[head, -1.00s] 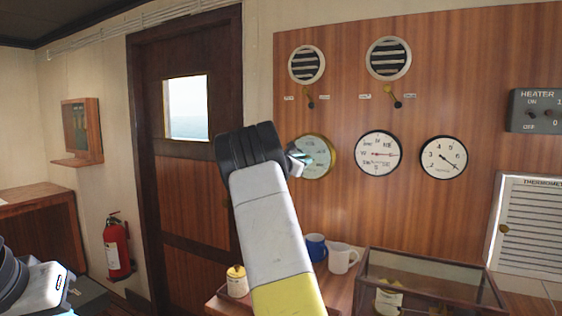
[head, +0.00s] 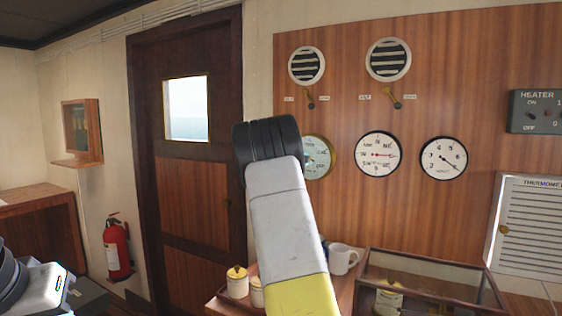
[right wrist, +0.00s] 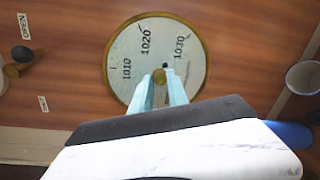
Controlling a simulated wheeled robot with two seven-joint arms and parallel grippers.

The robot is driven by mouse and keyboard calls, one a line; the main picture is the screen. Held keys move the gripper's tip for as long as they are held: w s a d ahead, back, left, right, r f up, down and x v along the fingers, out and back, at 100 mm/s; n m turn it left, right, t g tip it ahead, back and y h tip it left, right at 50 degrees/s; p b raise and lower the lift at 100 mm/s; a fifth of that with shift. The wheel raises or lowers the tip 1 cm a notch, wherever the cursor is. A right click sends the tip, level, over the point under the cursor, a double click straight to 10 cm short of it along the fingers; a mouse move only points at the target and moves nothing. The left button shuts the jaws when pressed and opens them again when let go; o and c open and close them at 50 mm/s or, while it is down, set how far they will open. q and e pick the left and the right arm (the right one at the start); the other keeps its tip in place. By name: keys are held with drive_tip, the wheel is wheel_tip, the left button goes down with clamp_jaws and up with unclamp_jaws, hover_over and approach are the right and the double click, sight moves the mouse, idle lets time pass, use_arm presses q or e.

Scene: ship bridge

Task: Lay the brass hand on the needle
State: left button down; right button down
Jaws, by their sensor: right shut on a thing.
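The brass-rimmed barometer (right wrist: 196,57) on the wood panel has a pale dial marked 1010, 1020 and 1030 in the right wrist view. In the head view its right part (head: 320,158) shows beside my right wrist. A small brass knob (right wrist: 159,76) sits at the dial's centre. My right gripper (right wrist: 160,92) is in front of the dial, with its pale blue fingers shut on the knob. The fingers hide part of the dial, and I cannot clearly make out the brass hand or the needle. My left gripper (head: 48,288) shows only partly at the lower left; its fingers are not clear.
Two other round dials (head: 377,155) (head: 443,158) hang to the right, with vents and small levers above. Below stand a white mug (head: 342,258), lidded jars (head: 237,283) and a glass-topped case (head: 425,270). A door (head: 190,215) is to the left.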

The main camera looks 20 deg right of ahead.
drive_tip(key=shift+m, duration=0.5)
drive_tip(key=shift+f, duration=0.1)
drive_tip(key=c, duration=1.3)
unclamp_jaws()
drive_tip(key=v, duration=0.8)
drive_tip(key=shift+s+d, duration=0.1)
drive_tip(key=shift+d, duration=0.05)
